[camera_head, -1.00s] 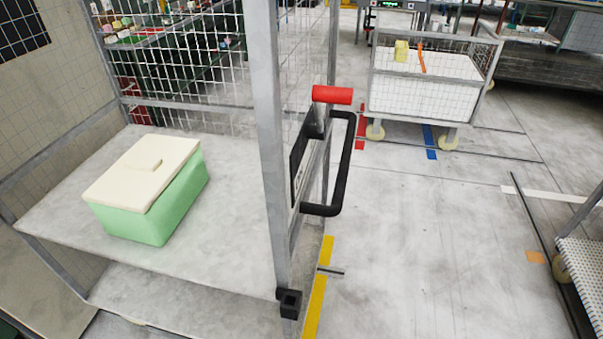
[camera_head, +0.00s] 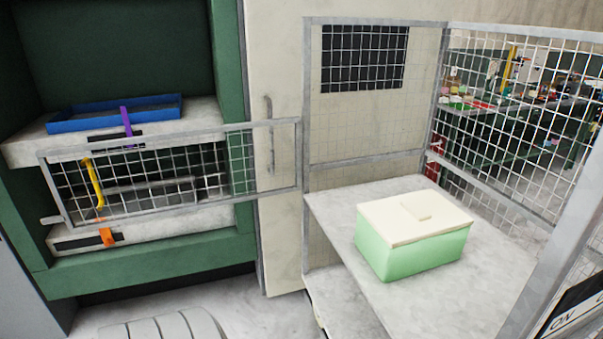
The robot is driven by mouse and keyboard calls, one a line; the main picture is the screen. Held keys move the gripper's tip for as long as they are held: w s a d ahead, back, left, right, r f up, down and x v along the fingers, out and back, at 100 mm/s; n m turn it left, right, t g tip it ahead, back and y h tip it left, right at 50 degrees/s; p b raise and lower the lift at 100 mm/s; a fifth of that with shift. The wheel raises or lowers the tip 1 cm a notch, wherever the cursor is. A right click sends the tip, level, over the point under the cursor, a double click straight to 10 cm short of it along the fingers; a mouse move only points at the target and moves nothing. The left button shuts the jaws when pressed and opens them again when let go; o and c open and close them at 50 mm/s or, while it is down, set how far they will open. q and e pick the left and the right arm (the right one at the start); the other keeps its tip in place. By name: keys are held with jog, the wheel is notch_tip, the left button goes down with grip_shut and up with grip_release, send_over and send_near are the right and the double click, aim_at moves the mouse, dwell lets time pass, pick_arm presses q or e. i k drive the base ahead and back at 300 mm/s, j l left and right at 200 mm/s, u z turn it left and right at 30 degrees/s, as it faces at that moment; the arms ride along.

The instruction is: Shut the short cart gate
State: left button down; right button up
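The short cart gate (camera_head: 275,162) is a low grey mesh panel on the left side of the cart (camera_head: 321,212). It stands swung open, reaching left from the cart's upright across the front of the green press. A yellow handle-like piece (camera_head: 95,185) shows near its far left end. The cart's front opening is uncovered. A green box with a cream lid (camera_head: 413,233) sits on the cart's shelf. Neither of my grippers is in view.
The green press (camera_head: 228,60) stands behind the gate, with a blue tray (camera_head: 90,122) on its upper block. A cream cabinet door with a grey handle (camera_head: 269,125) is between press and cart. A shelf with small items (camera_head: 520,105) shows through the mesh at right.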

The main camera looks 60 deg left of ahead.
aim_at(65, 217)
jog(key=k+j+u, duration=0.1)
jog(key=j+u, duration=0.45)
jog(key=u, duration=0.2)
